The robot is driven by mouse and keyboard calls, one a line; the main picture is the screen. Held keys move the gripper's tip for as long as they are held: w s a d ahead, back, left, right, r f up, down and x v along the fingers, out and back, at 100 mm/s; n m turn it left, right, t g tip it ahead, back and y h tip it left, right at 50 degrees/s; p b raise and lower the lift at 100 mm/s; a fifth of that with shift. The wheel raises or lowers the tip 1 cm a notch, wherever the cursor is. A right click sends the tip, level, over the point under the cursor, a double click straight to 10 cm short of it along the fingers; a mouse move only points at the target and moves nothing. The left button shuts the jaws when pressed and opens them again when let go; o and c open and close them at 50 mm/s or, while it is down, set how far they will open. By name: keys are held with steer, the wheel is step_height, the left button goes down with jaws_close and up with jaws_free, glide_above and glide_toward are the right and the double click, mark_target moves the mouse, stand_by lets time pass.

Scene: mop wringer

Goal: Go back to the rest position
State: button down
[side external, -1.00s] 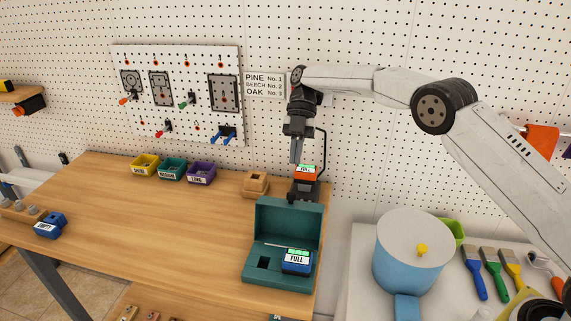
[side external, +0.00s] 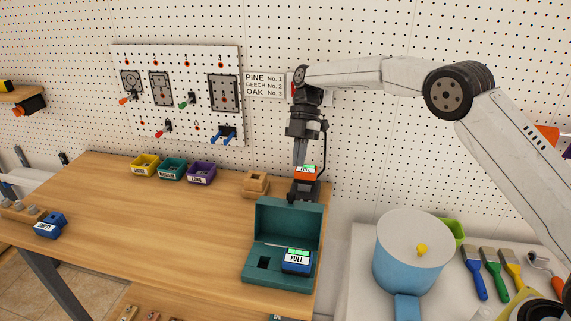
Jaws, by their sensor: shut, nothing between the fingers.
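My gripper (side external: 299,160) is shut and points straight down at the right end of the workbench (side external: 150,215). Its fingertips are just above or behind an orange block marked FULL (side external: 305,173), which sits on a dark stand (side external: 305,190). I cannot tell from this angle whether the fingertips touch the block. Nothing shows held in the fingers.
An open teal case (side external: 285,220) holds a blue block marked FULL (side external: 296,260). A wooden block (side external: 255,183) and yellow, teal and purple bins (side external: 201,174) stand along the back. A blue block marked EMPTY (side external: 49,226) is at left. The bench middle is clear.

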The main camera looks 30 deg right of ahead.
steer(key=s+d+f+m+t+h, duration=0.1)
steer(key=s+d+f+m+t, duration=0.1)
steer(key=s+m, duration=0.6)
steer(key=s+d+f+m+t+h, duration=0.2)
steer(key=s+d+m, duration=0.2)
steer(key=s+m, duration=0.4)
steer(key=s+d+f+m+t+h, duration=0.1)
steer(key=s+d+f+m+t, duration=0.1)
steer(key=s+m, duration=0.5)
steer(key=s+d+t, duration=0.1)
steer(key=s, duration=0.2)
steer(key=shift+d+m+h, duration=0.15)
steer(key=shift+m+h, duration=0.25)
